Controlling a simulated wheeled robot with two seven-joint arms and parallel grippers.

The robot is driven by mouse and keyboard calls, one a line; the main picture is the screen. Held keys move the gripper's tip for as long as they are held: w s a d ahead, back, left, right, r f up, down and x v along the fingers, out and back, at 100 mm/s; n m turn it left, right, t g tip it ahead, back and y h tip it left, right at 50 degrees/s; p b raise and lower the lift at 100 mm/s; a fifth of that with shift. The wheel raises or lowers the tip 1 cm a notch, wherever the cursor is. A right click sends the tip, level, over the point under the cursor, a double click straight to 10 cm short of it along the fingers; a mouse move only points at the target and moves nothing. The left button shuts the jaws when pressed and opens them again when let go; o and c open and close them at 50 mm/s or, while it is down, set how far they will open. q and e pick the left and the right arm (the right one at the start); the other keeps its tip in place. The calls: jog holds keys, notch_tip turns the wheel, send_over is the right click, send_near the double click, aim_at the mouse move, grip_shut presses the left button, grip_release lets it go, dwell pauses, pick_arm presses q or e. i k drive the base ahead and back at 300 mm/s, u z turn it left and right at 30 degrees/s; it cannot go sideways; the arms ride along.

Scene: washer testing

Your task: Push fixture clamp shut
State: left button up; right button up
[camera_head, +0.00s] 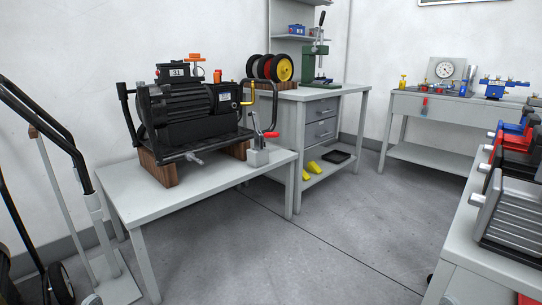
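A small clamp with a grey block base (258,157) and a red grip (271,134) sits at the right front edge of a light grey table (215,183). A thin metal lever rises above the base, and the red grip points to the right. I cannot tell from here whether the clamp is open or shut. It stands beside a black motor-driven machine (185,110) in a tubular frame on wooden blocks. Neither of my grippers is in view.
A hand truck (75,165) stands at the left. A bench with drawers (320,120) holds a green press (316,62). A far bench (420,105) carries a dial gauge (445,70). The middle floor (340,235) is clear.

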aim_at(272, 134)
jog(key=u, duration=0.35)
jog(key=i, duration=1.8)
jog(key=z, duration=0.65)
jog(key=i, duration=0.85)
jog(key=z, duration=1.55)
jog(key=i, duration=2.5)
